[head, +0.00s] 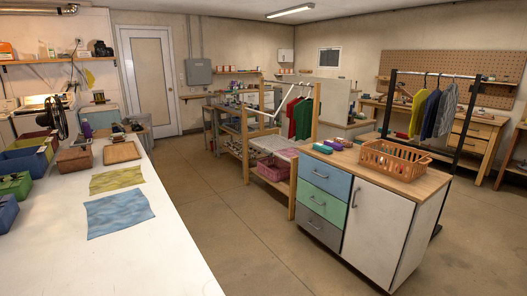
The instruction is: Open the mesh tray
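No thing in view can be picked out for certain as the mesh tray. A wooden drying rack (294,196) stands in the middle of the room, with a pale, flat, tray-like surface (277,146) at about mid height. Whether that surface is mesh, and whether it is pulled out, is too small to tell. A pink basket (272,170) sits on the shelf below it. Red and green garments (302,118) hang at the rack's upper right. Neither of my grippers is in view.
A long white counter (150,245) with cloths and bins fills the left. A cabinet (376,235) with coloured drawers and an orange basket (392,160) stands at right, close to the rack. A black clothes rail (450,147) is behind it. Open floor (215,215) lies between counter and cabinet.

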